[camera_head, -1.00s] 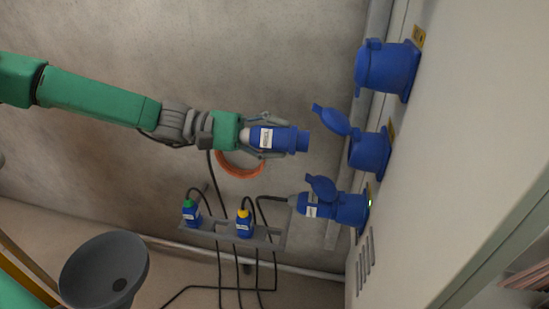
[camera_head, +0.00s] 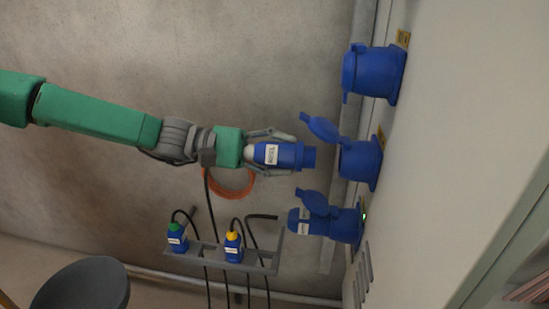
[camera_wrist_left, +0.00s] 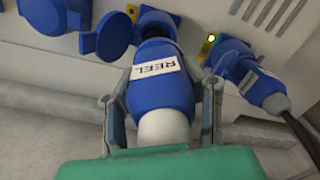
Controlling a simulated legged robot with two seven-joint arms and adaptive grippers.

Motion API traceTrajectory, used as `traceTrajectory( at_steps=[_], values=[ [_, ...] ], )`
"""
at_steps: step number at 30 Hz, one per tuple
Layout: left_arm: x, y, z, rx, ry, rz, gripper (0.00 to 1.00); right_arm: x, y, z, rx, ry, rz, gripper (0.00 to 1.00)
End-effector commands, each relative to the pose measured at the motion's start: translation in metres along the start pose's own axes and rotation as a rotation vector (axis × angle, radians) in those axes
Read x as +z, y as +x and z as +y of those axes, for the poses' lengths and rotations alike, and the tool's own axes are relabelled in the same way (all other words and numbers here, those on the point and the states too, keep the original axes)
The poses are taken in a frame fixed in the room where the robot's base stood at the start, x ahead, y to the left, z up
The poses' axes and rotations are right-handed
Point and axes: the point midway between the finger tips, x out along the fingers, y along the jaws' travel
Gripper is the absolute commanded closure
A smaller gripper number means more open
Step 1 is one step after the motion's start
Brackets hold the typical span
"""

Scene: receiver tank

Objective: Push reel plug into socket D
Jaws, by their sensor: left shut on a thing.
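The reel plug (camera_head: 284,156) is blue with a white label, which reads REEL in the left wrist view (camera_wrist_left: 160,85). The plug is held nearly level and points at the middle blue socket (camera_head: 360,162), whose lid (camera_head: 321,128) is open. A small gap shows between plug and socket in the head view. In the wrist view the plug's body partly hides the socket mouth. I cannot read which socket is D. My right gripper is not in view.
An upper blue socket (camera_head: 374,73) has its lid shut. A lower socket (camera_head: 345,225) holds another plug (camera_head: 300,221), close below the reel plug. A rack (camera_head: 205,255) with green- and yellow-topped plugs stands lower left. An orange ring (camera_head: 232,184) is behind my gripper.

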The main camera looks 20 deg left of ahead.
Motion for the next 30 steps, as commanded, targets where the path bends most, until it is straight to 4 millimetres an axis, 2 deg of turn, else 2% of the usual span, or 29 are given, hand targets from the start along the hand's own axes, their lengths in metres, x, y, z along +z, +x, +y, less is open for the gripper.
traceTrajectory(
  at_steps=[20, 30],
  values=[
    [-0.001, 0.034, 0.000, 0.000, 0.000, -0.002, 0.98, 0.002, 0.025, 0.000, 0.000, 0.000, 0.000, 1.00],
    [0.002, 0.033, 0.003, 0.002, 0.000, -0.001, 0.98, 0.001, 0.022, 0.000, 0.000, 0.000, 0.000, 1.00]
  ],
)
